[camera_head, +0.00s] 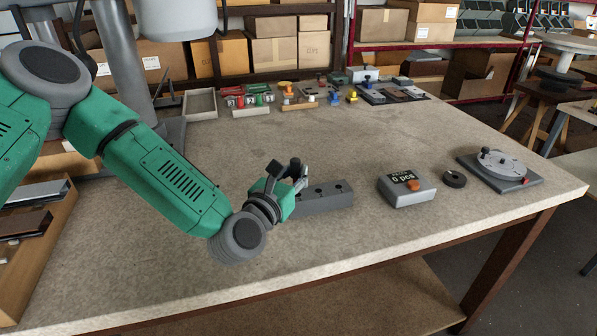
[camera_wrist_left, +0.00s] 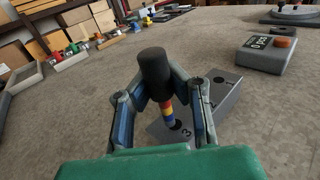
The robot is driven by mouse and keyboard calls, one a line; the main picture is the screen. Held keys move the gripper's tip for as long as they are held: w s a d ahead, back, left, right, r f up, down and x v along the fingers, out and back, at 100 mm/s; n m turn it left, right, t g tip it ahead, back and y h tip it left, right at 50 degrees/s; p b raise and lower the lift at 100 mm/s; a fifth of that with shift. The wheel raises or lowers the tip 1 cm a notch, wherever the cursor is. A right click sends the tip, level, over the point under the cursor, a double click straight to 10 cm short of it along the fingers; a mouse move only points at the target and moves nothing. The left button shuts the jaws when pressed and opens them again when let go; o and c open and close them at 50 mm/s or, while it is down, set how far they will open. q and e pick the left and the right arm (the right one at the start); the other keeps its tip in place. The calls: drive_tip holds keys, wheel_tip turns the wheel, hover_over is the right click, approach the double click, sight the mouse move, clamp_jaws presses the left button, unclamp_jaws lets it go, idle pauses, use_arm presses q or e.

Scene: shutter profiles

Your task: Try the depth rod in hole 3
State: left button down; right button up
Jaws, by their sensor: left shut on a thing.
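The depth rod has a black handle (camera_wrist_left: 153,66) and a lower part with coloured bands (camera_wrist_left: 168,112), yellow, red and blue. My left gripper (camera_wrist_left: 162,98) is shut on the rod; in the head view it (camera_head: 298,180) is over the left end of the grey block. The grey block (camera_head: 325,201) lies on the bench with dark holes in its top. In the wrist view the block (camera_wrist_left: 215,110) shows a numeral 3 beside the hole at the rod's lower end. The rod's tip is at this hole; I cannot tell how deep it sits. My right gripper is out of view.
A grey counter box (camera_head: 407,187) with an orange button and "0 pcs" display stands right of the block. A black ring (camera_head: 454,179) and a round dial fixture (camera_head: 502,164) are farther right. Trays and small parts line the back. The bench middle is clear.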

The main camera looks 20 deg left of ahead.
use_arm(q)
drive_tip(key=shift+a+f, duration=0.15)
drive_tip(key=shift+a, duration=0.45)
drive_tip(key=shift+d+f, duration=0.15)
drive_tip(key=shift+d, duration=0.3)
drive_tip(key=shift+f+b, duration=0.1)
drive_tip(key=shift+b, duration=0.25)
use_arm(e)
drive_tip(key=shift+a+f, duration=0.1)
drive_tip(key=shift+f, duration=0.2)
use_arm(q)
drive_tip(key=shift+a, duration=0.25)
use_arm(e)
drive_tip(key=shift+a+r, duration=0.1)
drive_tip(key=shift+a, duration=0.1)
use_arm(q)
drive_tip(key=shift+d+r+p, duration=0.1)
drive_tip(key=shift+r+p, duration=0.25)
drive_tip(key=shift+r, duration=0.2)
drive_tip(key=shift+r+p, duration=1.2)
drive_tip(key=shift+r, duration=1.3)
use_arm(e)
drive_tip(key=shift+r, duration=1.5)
use_arm(q)
drive_tip(key=shift+f, duration=0.15)
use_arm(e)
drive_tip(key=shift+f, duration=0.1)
